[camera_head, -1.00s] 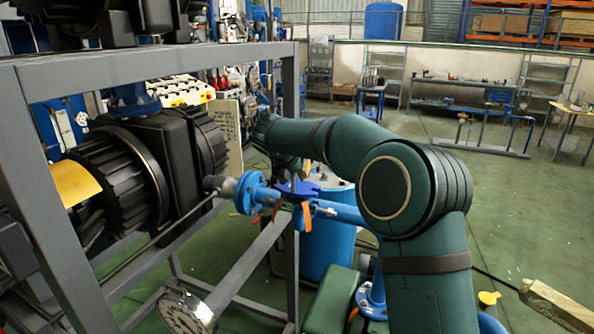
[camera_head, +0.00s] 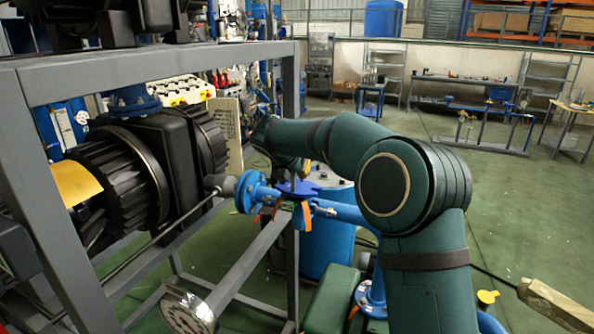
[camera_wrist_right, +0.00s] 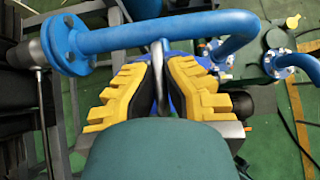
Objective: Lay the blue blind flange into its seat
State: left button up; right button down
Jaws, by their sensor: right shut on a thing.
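My right arm reaches in across the head view, and its gripper (camera_head: 296,172) is mostly hidden behind the forearm and wrist. A blue plate, which looks like the blind flange (camera_head: 297,188), shows just below it, above the blue pipework. In the right wrist view, the yellow-and-black fingers of the right gripper (camera_wrist_right: 163,88) are closed around a thin grey upright piece (camera_wrist_right: 160,62). Some blue shows between and behind the fingers. The seat is not clearly visible, and I cannot tell whether the flange touches it. My left gripper is out of view.
A blue pipe (camera_wrist_right: 150,38) with a flanged end (camera_wrist_right: 68,44) runs close beyond the fingers. A grey frame (camera_head: 150,62) and a black ribbed machine (camera_head: 120,175) stand at left. A round gauge (camera_head: 187,312) sits low. Open green floor (camera_head: 450,190) lies at right.

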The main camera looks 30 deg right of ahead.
jog(key=shift+r+p, duration=0.1)
jog(key=shift+p, duration=0.35)
jog(key=shift+f+b, duration=0.35)
jog(key=shift+f, duration=0.45)
dwell(0.4)
jog(key=c, duration=1.1)
grip_release()
jog(key=shift+o, duration=0.2)
jog(key=shift+f, duration=0.15)
jog(key=shift+s+a, duration=0.1)
jog(key=v, duration=1.2)
